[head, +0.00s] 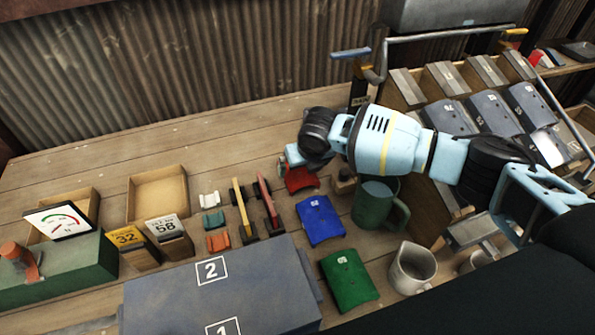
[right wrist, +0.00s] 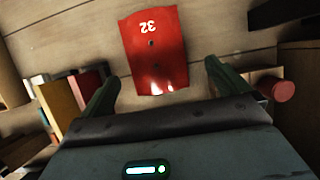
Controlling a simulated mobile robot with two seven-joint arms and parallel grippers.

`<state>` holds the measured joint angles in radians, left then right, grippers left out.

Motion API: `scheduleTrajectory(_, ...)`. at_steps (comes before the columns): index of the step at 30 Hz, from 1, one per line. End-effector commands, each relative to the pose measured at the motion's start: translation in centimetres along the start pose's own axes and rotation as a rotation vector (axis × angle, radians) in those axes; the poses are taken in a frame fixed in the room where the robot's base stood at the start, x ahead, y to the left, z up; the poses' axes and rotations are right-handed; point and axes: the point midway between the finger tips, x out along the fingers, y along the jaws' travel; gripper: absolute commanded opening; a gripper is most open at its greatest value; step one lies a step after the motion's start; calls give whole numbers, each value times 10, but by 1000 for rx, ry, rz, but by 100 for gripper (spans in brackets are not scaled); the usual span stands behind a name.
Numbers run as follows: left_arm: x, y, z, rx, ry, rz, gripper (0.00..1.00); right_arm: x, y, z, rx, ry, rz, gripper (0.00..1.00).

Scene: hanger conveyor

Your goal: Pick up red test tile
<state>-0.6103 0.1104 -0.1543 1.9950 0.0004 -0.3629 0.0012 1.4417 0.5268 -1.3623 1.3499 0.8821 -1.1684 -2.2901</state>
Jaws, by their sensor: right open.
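The red test tile (head: 301,180) lies on the wooden table, above the blue tile in the head view and partly hidden by my right arm. In the right wrist view the red tile (right wrist: 155,52) shows a white "32" and two small holes. My right gripper (right wrist: 160,82) is open, with its two fingers apart on either side of the tile's near end; nothing is between them in a grip. In the head view my right gripper (head: 296,156) is at the tile's upper left, seen from behind. My left gripper is not in view.
A blue tile (head: 320,220) and a green tile (head: 348,280) lie below. A green mug (head: 375,203) and a grey mug (head: 412,268) stand to the right. Yellow-handled (head: 240,205) and red-handled (head: 266,200) tools are left. The table's back left is clear.

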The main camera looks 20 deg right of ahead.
Motion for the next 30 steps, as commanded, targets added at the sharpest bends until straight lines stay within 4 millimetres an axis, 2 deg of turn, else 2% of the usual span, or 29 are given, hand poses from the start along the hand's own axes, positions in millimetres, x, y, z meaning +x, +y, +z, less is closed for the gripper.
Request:
scheduleTrajectory(5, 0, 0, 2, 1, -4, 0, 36, 3, 1, 1, -1, -1, 1, 100)
scheduleTrajectory(17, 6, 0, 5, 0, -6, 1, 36, 49, 6, 3, 0, 2, 0, 100)
scheduleTrajectory(26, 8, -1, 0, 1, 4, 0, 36, 52, 6, 5, -1, -2, 1, 100)
scheduleTrajectory(27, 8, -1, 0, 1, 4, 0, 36, 52, 6, 5, -1, -1, 1, 99)
scheduleTrajectory(30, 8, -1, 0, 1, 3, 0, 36, 52, 6, 5, -1, -1, 1, 86)
